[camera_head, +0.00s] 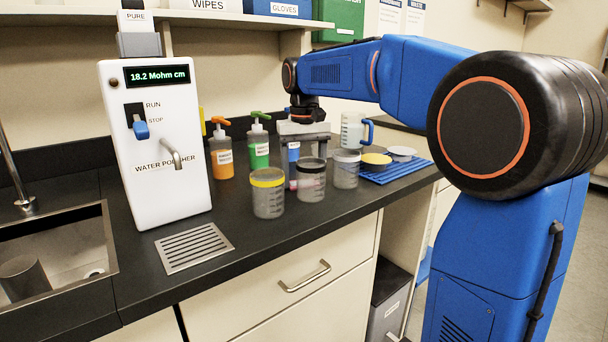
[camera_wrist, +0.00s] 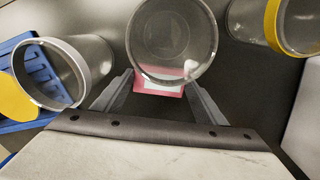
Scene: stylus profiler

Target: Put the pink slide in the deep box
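I see no clearly recognisable slide and no deep box. A pink and white patch (camera_wrist: 160,89) shows just below the rim of a clear, dark-rimmed jar (camera_wrist: 172,42) in the wrist view. It also shows at that jar (camera_head: 311,168) in the head view; I cannot tell whether it is a label or a separate piece. My gripper (camera_wrist: 160,80) is open, with one finger on each side of the patch; contact is not clear. In the head view my gripper is at the bench behind the jars, its fingers mostly hidden.
A yellow-rimmed jar (camera_head: 268,200) and a grey-rimmed jar (camera_head: 346,174) stand close on either side. A blue ribbed mat (camera_head: 402,172), a jug (camera_head: 352,132), an orange bottle (camera_head: 221,158) and a green bottle (camera_head: 259,150) are near. The water polisher (camera_head: 150,190) stands left, beside a sink.

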